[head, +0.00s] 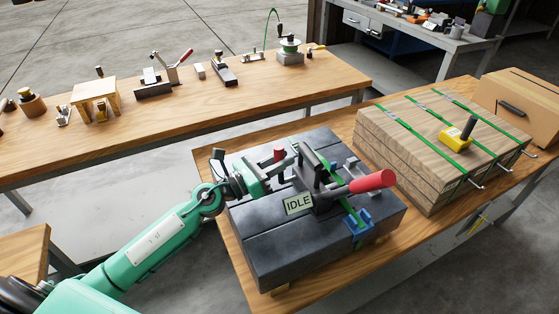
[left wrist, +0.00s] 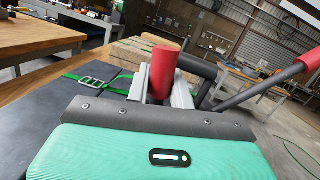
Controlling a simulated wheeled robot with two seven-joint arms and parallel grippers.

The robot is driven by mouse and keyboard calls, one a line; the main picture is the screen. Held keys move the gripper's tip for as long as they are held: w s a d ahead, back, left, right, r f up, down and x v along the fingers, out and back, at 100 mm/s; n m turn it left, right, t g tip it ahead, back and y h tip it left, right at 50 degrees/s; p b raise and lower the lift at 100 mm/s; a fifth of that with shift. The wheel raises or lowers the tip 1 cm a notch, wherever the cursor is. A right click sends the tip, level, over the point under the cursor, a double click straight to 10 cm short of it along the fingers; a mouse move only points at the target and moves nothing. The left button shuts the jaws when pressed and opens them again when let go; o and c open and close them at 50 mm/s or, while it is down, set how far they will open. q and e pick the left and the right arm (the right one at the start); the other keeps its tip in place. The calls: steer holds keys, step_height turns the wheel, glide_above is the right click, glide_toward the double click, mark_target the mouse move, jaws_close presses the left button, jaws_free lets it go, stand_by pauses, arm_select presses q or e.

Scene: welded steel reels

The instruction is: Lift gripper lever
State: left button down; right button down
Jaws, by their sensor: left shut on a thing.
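A dark strapping tool (head: 312,178) with an IDLE sign (head: 298,203) stands on a dark slab stack (head: 262,246). A long red-handled lever (head: 372,181) sticks out to its right; its red grip also shows at the right edge of the left wrist view (left wrist: 309,60). A short red-capped lever (head: 279,153) stands on the tool's left side. My left gripper (head: 274,166) is shut on this short lever; in the left wrist view the red cap (left wrist: 164,72) rises between the grey fingers. The lever's lower part is hidden. My right gripper is not in view.
A green strap (head: 349,213) runs under the tool to a blue corner piece (head: 359,222). A strapped wooden stack (head: 400,150) with a yellow tool (head: 457,133) stands to the right, near a cardboard box (head: 520,100). A long workbench (head: 230,100) with several tools lies behind.

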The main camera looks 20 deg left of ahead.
arm_select(q)
steer(key=c, duration=1.2)
jaws_free()
steer(key=shift+c, duration=0.2)
steer(key=shift+s+a+f, duration=0.25)
steer(key=shift+s, duration=0.05)
steer(key=b+v, duration=0.3)
steer(key=v, duration=0.2)
steer(key=shift+s+a, duration=0.1)
steer(key=shift+s, duration=0.05)
steer(key=b+v, duration=0.3)
steer(key=v, duration=0.3)
steer(key=shift+s+a, duration=0.25)
steer(key=shift+s, duration=0.05)
steer(key=shift+s+a, duration=0.3)
steer(key=shift+s, duration=0.05)
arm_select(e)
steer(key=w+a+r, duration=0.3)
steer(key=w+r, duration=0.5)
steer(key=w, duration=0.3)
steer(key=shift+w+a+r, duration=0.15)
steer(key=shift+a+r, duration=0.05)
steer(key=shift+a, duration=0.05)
